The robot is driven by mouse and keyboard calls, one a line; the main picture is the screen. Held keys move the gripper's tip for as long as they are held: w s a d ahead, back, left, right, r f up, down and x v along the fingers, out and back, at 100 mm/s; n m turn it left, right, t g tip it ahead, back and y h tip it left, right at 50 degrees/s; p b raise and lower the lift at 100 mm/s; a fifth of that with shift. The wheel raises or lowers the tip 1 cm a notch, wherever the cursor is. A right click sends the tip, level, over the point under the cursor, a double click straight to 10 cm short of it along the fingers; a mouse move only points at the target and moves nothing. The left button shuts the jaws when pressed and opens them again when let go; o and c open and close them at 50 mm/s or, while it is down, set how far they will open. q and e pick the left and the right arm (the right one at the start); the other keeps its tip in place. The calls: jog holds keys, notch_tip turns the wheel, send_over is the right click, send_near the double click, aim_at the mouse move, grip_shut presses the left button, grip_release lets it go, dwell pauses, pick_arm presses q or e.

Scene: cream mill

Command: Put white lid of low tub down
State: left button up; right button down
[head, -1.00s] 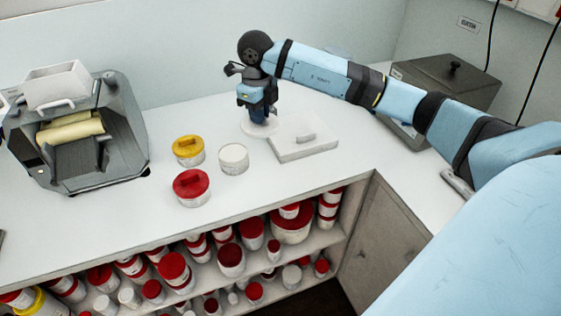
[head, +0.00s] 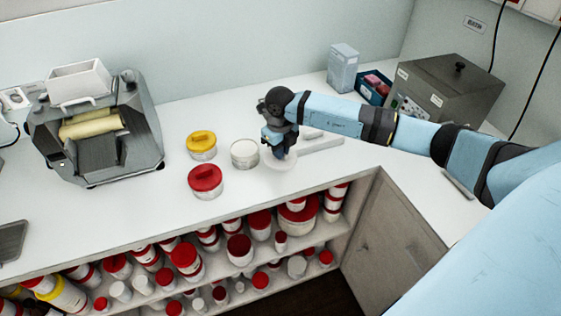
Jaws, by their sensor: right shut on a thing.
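My right gripper (head: 279,151) points down over the worktop and is shut on the white lid (head: 286,164), a pale round disc under the fingers. The lid is at or just above the worktop; I cannot tell if it touches. The low tub (head: 244,154), white and without a lid, stands just left of the lid. My left gripper is not in view.
A yellow-lidded tub (head: 201,145) and a red-lidded tub (head: 205,181) stand left of the low tub. A flat white slab (head: 320,144) lies behind my gripper. A roller mill (head: 95,130) stands far left. The worktop's front edge (head: 290,193) is close, above shelves of tubs.

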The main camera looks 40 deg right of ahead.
aim_at(280, 173)
notch_tip(280, 173, down, 6)
jog(key=shift+r+p, duration=0.2)
jog(key=shift+p, duration=0.15)
jog(key=shift+f, duration=0.2)
jog(key=shift+f, duration=0.1)
jog(key=c, duration=1.2)
grip_release()
